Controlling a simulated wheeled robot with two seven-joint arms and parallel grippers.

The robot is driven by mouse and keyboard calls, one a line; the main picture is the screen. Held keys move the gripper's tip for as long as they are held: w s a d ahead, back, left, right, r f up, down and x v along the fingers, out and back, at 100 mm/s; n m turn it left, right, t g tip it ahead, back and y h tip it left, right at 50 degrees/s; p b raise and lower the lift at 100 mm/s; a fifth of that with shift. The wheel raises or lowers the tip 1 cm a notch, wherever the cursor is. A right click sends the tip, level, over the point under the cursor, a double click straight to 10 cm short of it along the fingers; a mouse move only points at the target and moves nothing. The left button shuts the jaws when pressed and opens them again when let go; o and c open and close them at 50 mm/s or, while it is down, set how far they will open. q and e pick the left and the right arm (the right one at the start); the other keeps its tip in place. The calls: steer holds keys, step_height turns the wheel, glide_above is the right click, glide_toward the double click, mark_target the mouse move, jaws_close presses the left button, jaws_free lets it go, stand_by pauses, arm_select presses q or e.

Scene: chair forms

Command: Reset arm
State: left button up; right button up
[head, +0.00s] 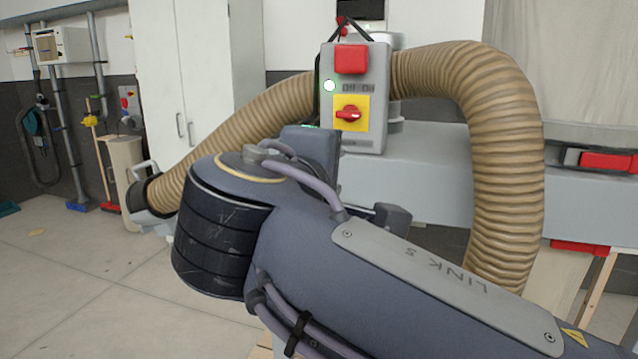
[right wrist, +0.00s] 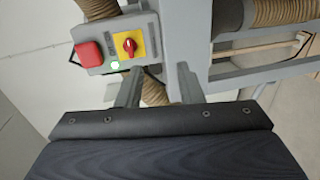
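My right arm (head: 290,230) fills the lower middle of the head view, coming in from the right; its gripper is mostly hidden behind the arm links. In the right wrist view my right gripper (right wrist: 160,88) has its two grey fingers apart with nothing between them. A grey control box (head: 333,100) stands just beyond the arm, with a red button (head: 351,59), a red rotary switch (head: 348,114) on a yellow plate and a lit green lamp (head: 329,86). The box also shows beyond the fingers in the right wrist view (right wrist: 95,66). My left gripper is not in view.
A ribbed tan hose (head: 508,170) arches right of the box, and another section runs left to a grey end piece (head: 145,200). A grey machine beam (head: 437,165) lies behind. Open floor (head: 75,275) lies at left, with white cabinets (head: 185,75) behind.

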steer(key=w+d+f+m+g+y, duration=0.1)
steer(key=d+f+g, duration=0.2)
steer(key=d+f, duration=0.3)
steer(key=w+d+f+m+g, duration=0.1)
steer(key=w+d+f+g, duration=0.1)
steer(key=d+f, duration=0.4)
steer(key=s+d+f+m+g+y+p, duration=0.25)
steer(key=s+d+f, duration=0.25)
steer(key=d+f, duration=0.35)
steer(key=s+a+f+m+g+y, duration=0.1)
steer(key=s+f+m+y, duration=0.4)
steer(key=s+f+m, duration=0.6)
steer(key=s+f+g, duration=0.1)
steer(key=s+f, duration=0.1)
steer(key=s, duration=0.3)
steer(key=shift+s+f+p, duration=0.2)
steer(key=shift+s+p, duration=0.15)
steer(key=shift+s, duration=0.05)
